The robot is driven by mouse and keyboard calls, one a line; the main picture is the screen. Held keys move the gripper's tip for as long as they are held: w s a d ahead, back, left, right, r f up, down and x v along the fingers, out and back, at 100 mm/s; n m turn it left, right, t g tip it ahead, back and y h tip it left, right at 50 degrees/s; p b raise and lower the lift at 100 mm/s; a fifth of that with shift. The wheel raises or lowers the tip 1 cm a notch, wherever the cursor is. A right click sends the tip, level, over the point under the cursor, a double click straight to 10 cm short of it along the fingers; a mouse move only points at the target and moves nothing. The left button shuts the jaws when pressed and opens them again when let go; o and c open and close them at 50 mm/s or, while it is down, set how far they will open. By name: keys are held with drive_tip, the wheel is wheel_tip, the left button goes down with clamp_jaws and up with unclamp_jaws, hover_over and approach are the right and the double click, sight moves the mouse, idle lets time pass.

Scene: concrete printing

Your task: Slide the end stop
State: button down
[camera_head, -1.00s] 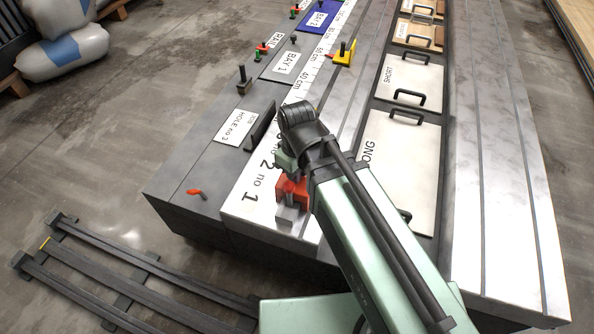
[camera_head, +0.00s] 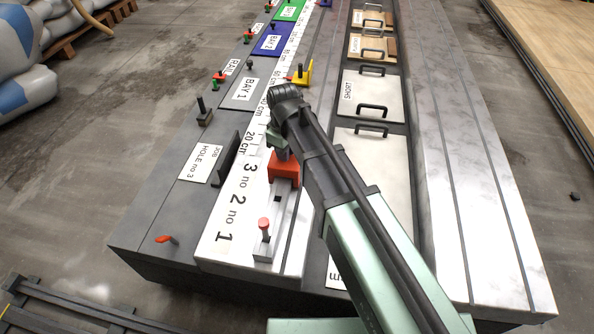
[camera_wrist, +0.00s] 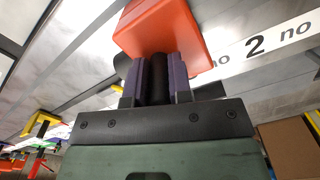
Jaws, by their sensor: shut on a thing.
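The end stop appears to be the red block (camera_head: 284,168) on the metal strip beside the number 3. In the wrist view the red block (camera_wrist: 165,30) lies just beyond the fingertips. My gripper (camera_wrist: 158,80) is shut on a black upright grip at this block, with its purple pads on both sides. In the head view my gripper (camera_head: 280,148) is over the block and partly hidden by my arm. The number strip (camera_head: 235,205) reads 3, 2, 1 toward the near end.
A pin with a reddish top (camera_head: 264,228) stands on a grey block near the number 1. A yellow bracket (camera_head: 301,75) sits farther along the ruler. An upright black plate (camera_head: 226,160) and a dark post (camera_head: 203,110) stand to the left. A red lever (camera_head: 168,239) lies at the near-left corner.

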drive_tip(key=w+d, duration=0.2)
drive_tip(key=w, duration=1.2)
drive_tip(key=shift+d, duration=0.25)
drive_tip(key=shift+s, duration=0.1)
drive_tip(key=c, duration=1.3)
unclamp_jaws()
wheel_tip(320, 180, up, 11)
drive_tip(key=p, duration=1.1)
drive_tip(key=shift+f, duration=0.1)
